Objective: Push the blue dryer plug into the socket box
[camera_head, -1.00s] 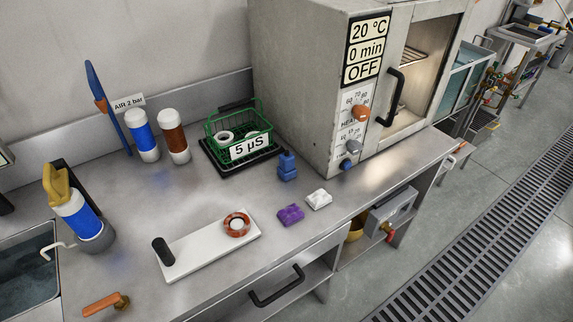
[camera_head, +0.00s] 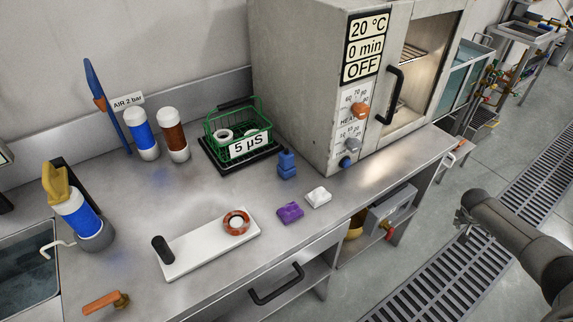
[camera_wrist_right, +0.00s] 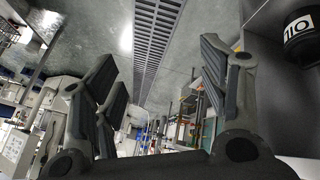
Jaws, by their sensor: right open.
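The blue plug (camera_head: 287,165) stands upright on the steel bench beside the dryer's lower left corner, with nothing holding it. My right gripper (camera_wrist_right: 160,65) is open and empty in the right wrist view. In the head view its arm comes in from the right, over the floor, well apart from the plug and the grey box. My left gripper is not in view.
The dryer (camera_head: 310,80) reads OFF, with its black handle (camera_head: 391,96) in front. A green basket (camera_head: 238,130), purple block (camera_head: 290,212), white block (camera_head: 318,197) and white board (camera_head: 205,250) occupy the bench (camera_head: 210,195). The floor by the drain grate (camera_head: 470,245) is clear.

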